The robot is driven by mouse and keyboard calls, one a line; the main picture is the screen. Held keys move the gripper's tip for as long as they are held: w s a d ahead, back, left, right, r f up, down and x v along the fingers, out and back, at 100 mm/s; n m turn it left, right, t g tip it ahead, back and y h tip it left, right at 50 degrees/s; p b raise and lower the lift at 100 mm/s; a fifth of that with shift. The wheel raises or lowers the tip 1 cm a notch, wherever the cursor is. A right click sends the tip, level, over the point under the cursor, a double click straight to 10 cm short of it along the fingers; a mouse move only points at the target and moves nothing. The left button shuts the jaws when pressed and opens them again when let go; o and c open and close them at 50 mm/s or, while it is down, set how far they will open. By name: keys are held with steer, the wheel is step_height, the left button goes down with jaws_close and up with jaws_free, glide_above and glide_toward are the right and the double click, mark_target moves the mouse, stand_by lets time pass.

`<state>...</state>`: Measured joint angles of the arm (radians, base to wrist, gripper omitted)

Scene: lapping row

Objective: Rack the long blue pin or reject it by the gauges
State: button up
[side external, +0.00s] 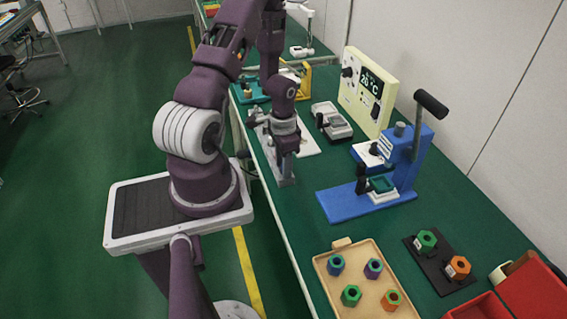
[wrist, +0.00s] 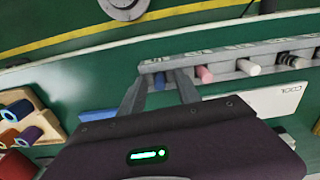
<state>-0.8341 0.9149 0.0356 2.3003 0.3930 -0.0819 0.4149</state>
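The pins are too small to tell there.
A blue lever press (side external: 405,155) stands right of my gripper. A temperature display (side external: 368,90) reads 20 °C behind it. A wooden tray (side external: 340,245) with coloured hexagonal pieces, a black plate (side external: 420,262) and red bins (side external: 530,290) lie nearer. Green tabletop is clear between rack and tray.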

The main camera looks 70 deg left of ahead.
step_height(320, 180, up, 7)
steer(key=shift+r, duration=0.1)
stand_by(0.4)
stand_by(0.3)
steer(key=w+d+r+t+y, duration=0.15)
steer(key=d+r, duration=0.25)
steer(key=r, duration=0.4)
steer(key=w+d+r+y, duration=0.15)
steer(key=d+r, duration=0.25)
steer(key=r, duration=0.4)
steer(key=s+d+r+t+h, duration=0.1)
steer(key=s+d+r+t, duration=0.1)
steer(key=s+d+r, duration=0.2)
steer(key=s+d+r+t+h, duration=0.2)
steer(key=s+d+r, duration=0.3)
steer(key=d, duration=0.5)
steer(key=shift+s+d+r+m, duration=0.3)
steer(key=shift+d+r, duration=0.05)
steer(key=shift+r, duration=0.35)
